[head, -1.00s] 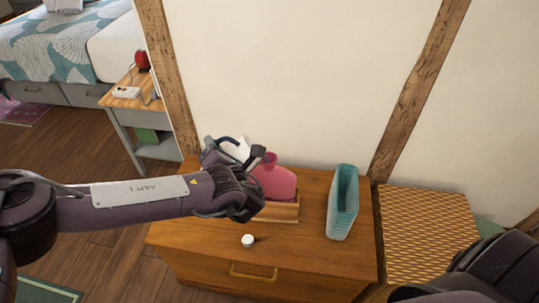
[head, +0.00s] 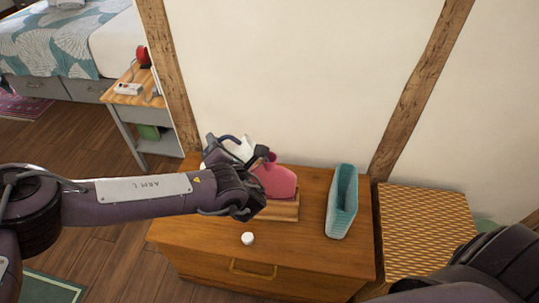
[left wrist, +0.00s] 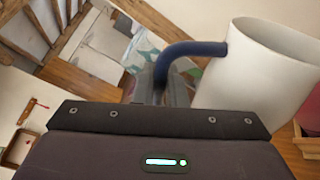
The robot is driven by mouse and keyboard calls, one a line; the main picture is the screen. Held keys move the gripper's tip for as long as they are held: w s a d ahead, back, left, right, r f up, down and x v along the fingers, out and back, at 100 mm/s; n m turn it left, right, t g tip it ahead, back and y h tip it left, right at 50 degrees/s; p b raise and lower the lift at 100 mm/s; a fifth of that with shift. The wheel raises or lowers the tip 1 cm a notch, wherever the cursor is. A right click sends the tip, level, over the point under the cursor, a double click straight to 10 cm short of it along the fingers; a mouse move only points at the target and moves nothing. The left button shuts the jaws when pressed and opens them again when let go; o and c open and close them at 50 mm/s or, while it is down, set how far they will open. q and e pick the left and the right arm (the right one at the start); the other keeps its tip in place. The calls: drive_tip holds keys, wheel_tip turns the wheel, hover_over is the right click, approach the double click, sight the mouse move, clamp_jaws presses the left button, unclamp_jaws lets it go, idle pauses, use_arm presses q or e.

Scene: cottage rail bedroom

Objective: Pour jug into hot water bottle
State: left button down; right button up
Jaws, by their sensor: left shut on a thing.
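The white jug (head: 244,149) with a dark blue handle is held above the back left of the wooden dresser, mostly hidden behind my left gripper (head: 222,152). In the left wrist view the fingers (left wrist: 165,88) are shut on the blue handle (left wrist: 190,49), and the white jug (left wrist: 250,80) stands to the right with its rim up. The inside and any water do not show. The pink hot water bottle (head: 277,181) rests in a wooden stand (head: 284,211), just right of the gripper. Its neck is partly hidden by the gripper. My right gripper is out of view.
A small white cap-like piece (head: 248,238) lies on the dresser (head: 195,235) in front of the stand. A teal basket (head: 342,203) stands to the right. A woven-topped stand (head: 425,225) is beside the dresser. The wall is close behind.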

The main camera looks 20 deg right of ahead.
use_arm(q)
drive_tip(key=shift+d+r, duration=0.1)
drive_tip(key=shift+r, duration=0.1)
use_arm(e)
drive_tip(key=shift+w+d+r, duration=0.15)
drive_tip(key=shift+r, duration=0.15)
use_arm(q)
drive_tip(key=shift+r+p, duration=0.1)
drive_tip(key=shift+p, duration=0.4)
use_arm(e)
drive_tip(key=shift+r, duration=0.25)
use_arm(q)
drive_tip(key=shift+d+r+m, duration=0.1)
drive_tip(key=shift+d+m, duration=0.05)
drive_tip(key=shift+m, duration=0.15)
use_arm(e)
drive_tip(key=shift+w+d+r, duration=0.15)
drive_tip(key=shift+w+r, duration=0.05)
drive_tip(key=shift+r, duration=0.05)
